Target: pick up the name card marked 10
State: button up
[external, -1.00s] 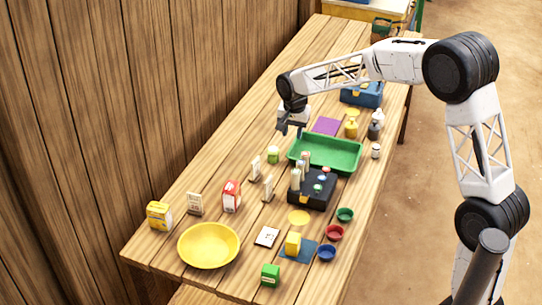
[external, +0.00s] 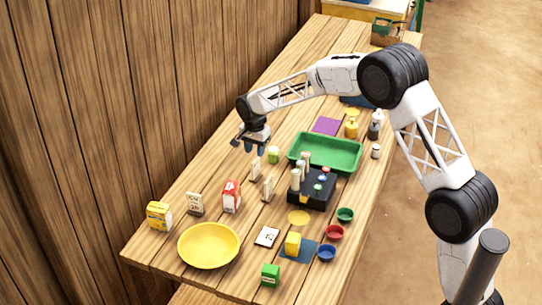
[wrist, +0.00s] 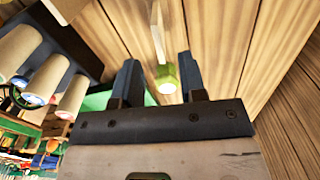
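Several pale name cards stand on the table: one (external: 195,204) at the left, one (external: 255,169) just below my gripper, and one (external: 267,188) nearer the black block. Another pale card (external: 267,236) lies flat beside the yellow bowl. I cannot read a 10 on any of them. My gripper (external: 255,148) is above the table, just over the upper standing card. In the wrist view my gripper (wrist: 160,85) is open, its two dark fingers apart with nothing held. A pale upright edge (wrist: 157,32), perhaps a card, and a green object (wrist: 166,78) show beyond the fingers.
A green-and-white jar (external: 273,155) stands close right of my gripper. A black block with pale cylinders (external: 312,190) and a green tray (external: 327,138) are further right. A red-and-white carton (external: 231,197), yellow box (external: 159,215) and yellow bowl (external: 208,246) stand lower left.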

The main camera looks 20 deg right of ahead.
aim_at(256, 160)
jog(key=shift+f, duration=1.25)
jog(key=shift+f, duration=2.65)
grip_shut()
